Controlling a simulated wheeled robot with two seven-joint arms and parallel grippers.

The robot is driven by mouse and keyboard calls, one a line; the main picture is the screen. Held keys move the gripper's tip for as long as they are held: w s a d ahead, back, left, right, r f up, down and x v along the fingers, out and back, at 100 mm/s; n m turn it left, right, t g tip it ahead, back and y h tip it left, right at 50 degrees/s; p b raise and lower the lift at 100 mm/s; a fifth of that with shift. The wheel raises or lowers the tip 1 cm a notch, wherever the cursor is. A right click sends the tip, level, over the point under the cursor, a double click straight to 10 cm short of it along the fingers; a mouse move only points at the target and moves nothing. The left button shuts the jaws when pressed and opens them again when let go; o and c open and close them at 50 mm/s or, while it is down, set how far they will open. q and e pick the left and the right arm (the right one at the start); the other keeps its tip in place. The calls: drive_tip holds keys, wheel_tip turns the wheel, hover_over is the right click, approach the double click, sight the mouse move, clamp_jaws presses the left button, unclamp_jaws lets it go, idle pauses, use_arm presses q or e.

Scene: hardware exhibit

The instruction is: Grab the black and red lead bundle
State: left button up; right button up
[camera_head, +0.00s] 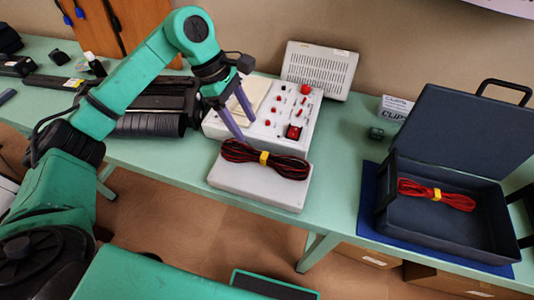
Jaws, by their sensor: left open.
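The black and red lead bundle (286,165), tied with a yellow band, lies across a light grey flat box (258,191) at the table's front edge. My left gripper (246,129) is open and empty, with its purple fingers pointing down just behind and above the bundle's left half. It looks apart from the bundle, over the edge of the white control panel. My right gripper is not in view.
The white control panel (309,116) with red knobs stands right behind the bundle. An open dark case (455,230) on a blue mat (367,205) holds a red lead bundle (452,201). Green table (338,160) is clear between panel and case.

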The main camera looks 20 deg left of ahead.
sight(263, 155)
use_arm(q)
drive_tip(key=p+x, duration=0.1)
drive_tip(key=x, duration=0.4)
drive_tip(key=p+x, duration=0.2)
drive_tip(key=x, duration=0.3)
drive_tip(key=shift+s+d+f, duration=0.1)
drive_tip(key=shift+s+d, duration=0.15)
drive_tip(key=shift+d, duration=0.1)
drive_tip(key=shift+f, duration=0.15)
drive_tip(key=shift+w, duration=0.1)
clamp_jaws()
